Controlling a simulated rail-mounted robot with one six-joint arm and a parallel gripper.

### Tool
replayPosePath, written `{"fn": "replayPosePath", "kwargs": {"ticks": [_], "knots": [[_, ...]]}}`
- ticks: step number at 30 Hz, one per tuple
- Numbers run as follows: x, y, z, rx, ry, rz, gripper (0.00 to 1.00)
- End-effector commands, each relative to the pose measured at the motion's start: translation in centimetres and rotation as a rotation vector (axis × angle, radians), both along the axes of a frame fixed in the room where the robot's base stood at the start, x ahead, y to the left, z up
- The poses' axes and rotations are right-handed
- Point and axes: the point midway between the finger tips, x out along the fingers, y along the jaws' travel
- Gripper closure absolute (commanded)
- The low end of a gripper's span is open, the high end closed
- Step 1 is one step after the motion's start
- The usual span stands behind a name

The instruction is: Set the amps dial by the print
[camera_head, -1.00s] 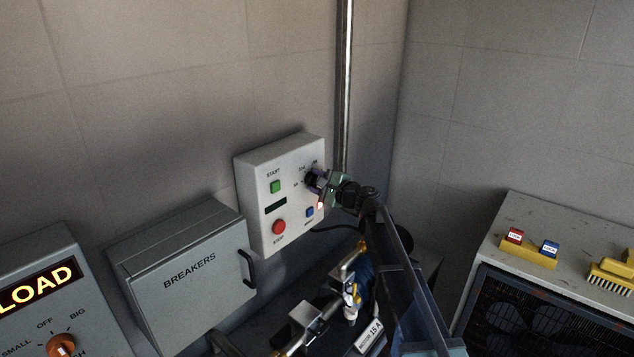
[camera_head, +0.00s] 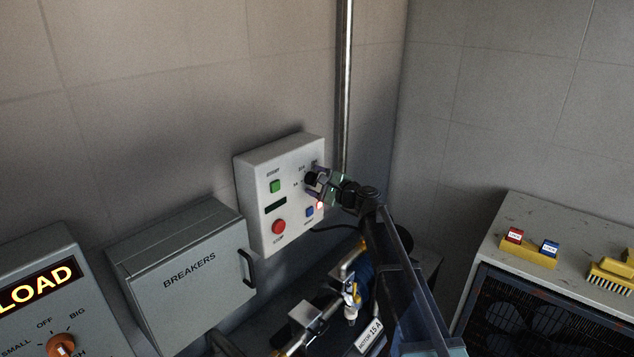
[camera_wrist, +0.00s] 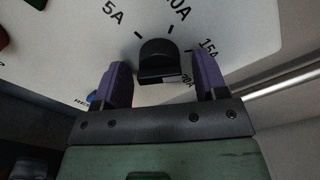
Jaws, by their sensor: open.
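The amps dial is a black knob (camera_wrist: 158,60) on a white control box (camera_head: 262,215), ringed by printed marks 5A, 10A, 15A and 20A in the wrist view. A small pale mark shows on its lower right face; I cannot tell surely which number it points to. My gripper (camera_wrist: 162,68) is open, with one purple finger on each side of the knob, and I see gaps between them. In the head view my gripper (camera_head: 316,181) covers most of the dial. A white label (camera_head: 369,337) below reads "MOTOR 15 A".
The box also has a green start button (camera_head: 275,186), a dark display (camera_head: 276,204), a red stop button (camera_head: 279,227) and a blue button (camera_head: 309,212) with a red light (camera_head: 320,205) close by. A grey breakers cabinet (camera_head: 180,275) stands left. A vertical pipe (camera_head: 344,90) runs behind.

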Motion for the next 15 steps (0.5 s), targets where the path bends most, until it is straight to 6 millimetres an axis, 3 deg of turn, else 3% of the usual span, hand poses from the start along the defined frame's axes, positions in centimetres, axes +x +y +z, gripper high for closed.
{"fn": "replayPosePath", "kwargs": {"ticks": [7, 15], "knots": [[-0.9, -1.0, 0.0, 0.0, 0.0, 0.0, 0.34], [-5.1, -6.1, 0.0, 0.0, 0.0, -0.002, 0.34]]}}
